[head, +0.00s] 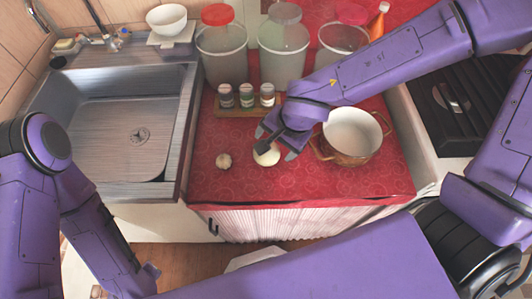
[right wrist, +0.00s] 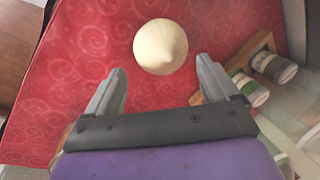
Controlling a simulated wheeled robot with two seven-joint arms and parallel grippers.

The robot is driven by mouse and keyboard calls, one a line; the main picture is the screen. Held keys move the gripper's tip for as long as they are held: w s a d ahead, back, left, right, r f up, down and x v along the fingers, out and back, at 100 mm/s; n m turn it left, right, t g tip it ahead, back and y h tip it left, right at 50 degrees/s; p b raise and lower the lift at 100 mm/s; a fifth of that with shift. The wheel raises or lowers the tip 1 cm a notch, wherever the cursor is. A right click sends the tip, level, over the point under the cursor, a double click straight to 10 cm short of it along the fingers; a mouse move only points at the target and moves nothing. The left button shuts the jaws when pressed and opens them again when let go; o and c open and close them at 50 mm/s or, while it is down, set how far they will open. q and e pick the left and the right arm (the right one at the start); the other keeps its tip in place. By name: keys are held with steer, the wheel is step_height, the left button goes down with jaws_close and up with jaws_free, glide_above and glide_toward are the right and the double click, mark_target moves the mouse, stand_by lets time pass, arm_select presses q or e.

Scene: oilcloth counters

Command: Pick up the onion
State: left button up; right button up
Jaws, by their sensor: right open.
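The onion (head: 267,157) is a pale, round bulb lying on the red oilcloth counter (head: 300,187), left of the copper pot. My right gripper (head: 275,146) is above and close to it, with the jaws open and partly covering it in the head view. In the right wrist view the onion (right wrist: 160,46) lies just beyond the two open fingertips (right wrist: 160,68), roughly centred between them, with nothing held. My left arm shows at the left of the head view, but its gripper is not in view.
A copper pot (head: 345,153) stands close on the right. Behind are a wooden rack (head: 240,112) with spice jars (head: 247,95) and large clear canisters (head: 222,55). A sink (head: 120,140) is at the left.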

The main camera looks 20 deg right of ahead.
steer(key=b+x, duration=0.1)
steer(key=x, duration=0.1)
steer(key=b+x, duration=0.1)
steer(key=x, duration=0.1)
steer(key=shift+s+a+f, duration=0.1)
steer(key=shift+a+f, duration=0.25)
steer(key=shift+a, duration=0.1)
steer(key=c, duration=0.9)
steer(key=shift+r, duration=0.15)
